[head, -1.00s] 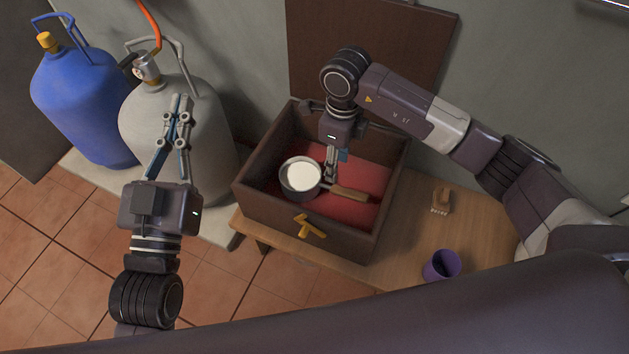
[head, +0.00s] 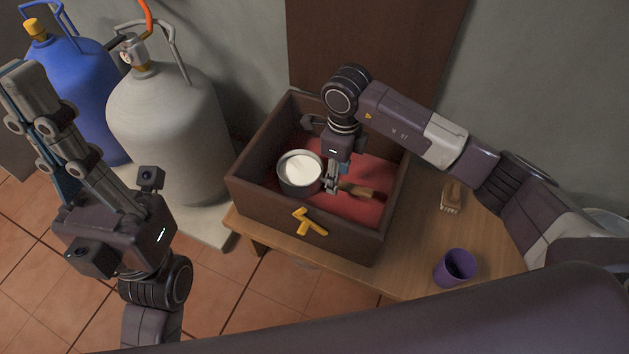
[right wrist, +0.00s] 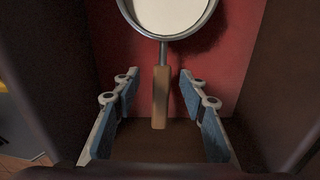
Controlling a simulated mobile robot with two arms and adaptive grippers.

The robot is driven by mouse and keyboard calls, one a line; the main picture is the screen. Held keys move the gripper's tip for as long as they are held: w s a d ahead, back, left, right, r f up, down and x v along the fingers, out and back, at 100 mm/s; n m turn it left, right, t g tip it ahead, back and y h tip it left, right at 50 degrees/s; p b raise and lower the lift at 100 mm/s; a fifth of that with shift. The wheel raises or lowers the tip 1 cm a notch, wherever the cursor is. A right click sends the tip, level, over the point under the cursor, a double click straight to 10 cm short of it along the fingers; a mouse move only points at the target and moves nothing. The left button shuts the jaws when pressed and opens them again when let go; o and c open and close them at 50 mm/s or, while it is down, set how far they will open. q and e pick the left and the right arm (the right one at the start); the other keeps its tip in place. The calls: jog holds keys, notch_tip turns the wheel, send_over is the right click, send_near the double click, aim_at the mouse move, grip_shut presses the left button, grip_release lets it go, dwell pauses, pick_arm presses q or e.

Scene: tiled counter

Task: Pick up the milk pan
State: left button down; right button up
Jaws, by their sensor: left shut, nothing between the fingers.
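The milk pan (head: 300,183) is a small grey metal pan with a white inside or content and a brown wooden handle (head: 357,191). It sits in the red-lined brown box. In the right wrist view its rim shows at the top and its handle (right wrist: 161,97) points down towards me. My right gripper (head: 333,183) reaches down into the box beside the pan, over the handle. In the wrist view its blue-padded fingers (right wrist: 161,105) are open, one on each side of the handle, with gaps. My left gripper (head: 28,90) is shut and empty, at the far left.
The brown box (head: 309,226) has tall walls, a yellow latch (head: 309,222) in front and a raised lid (head: 370,45). A purple cup (head: 454,268) and a small brush (head: 452,196) are on the wooden table (head: 410,262). Grey (head: 165,125) and blue (head: 85,85) gas cylinders stand left.

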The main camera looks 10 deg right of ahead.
notch_tip(320, 180, down, 5)
jog(key=shift+d+r+b, duration=0.1)
jog(key=shift+d+b, duration=0.05)
jog(key=shift+b, duration=1.05)
jog(key=shift+c, duration=0.4)
grip_shut()
jog(key=shift+w+r, duration=0.1)
jog(key=shift+r, duration=0.05)
